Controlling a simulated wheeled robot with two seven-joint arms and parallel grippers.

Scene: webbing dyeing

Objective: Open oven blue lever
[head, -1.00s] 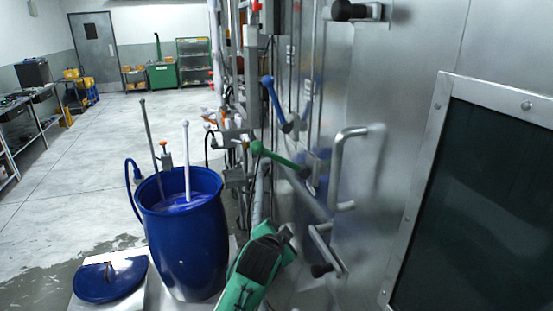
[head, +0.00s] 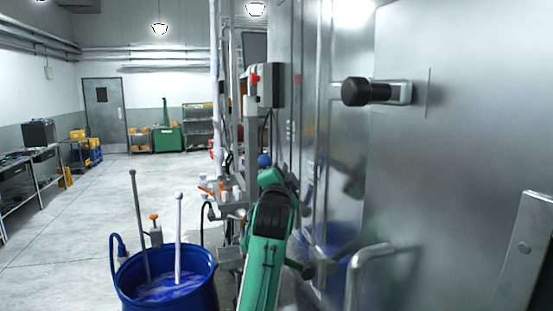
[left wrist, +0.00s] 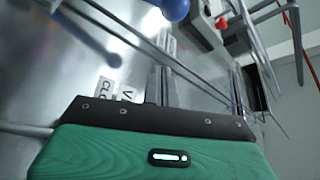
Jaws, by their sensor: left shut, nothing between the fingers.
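The blue lever shows in the head view only as its round blue knob (head: 264,160), just above the far end of my left arm; its shaft is hidden behind that arm. My left gripper (head: 270,178) is shut and empty, reaching up beside the steel oven wall close below the knob in the picture. I cannot tell whether they touch. In the left wrist view a blue ball (left wrist: 175,8) is at the top edge, beyond the green and black gripper body. The fingertips are not clear there. My right gripper is in neither view.
The steel oven door (head: 450,150) fills the right side, with a black-knobbed latch (head: 368,92) and a bar handle (head: 365,265) sticking out. A blue barrel (head: 165,300) holding two rods stands at lower left. Pipes and valves (head: 228,195) crowd left of the arm. Open floor lies further left.

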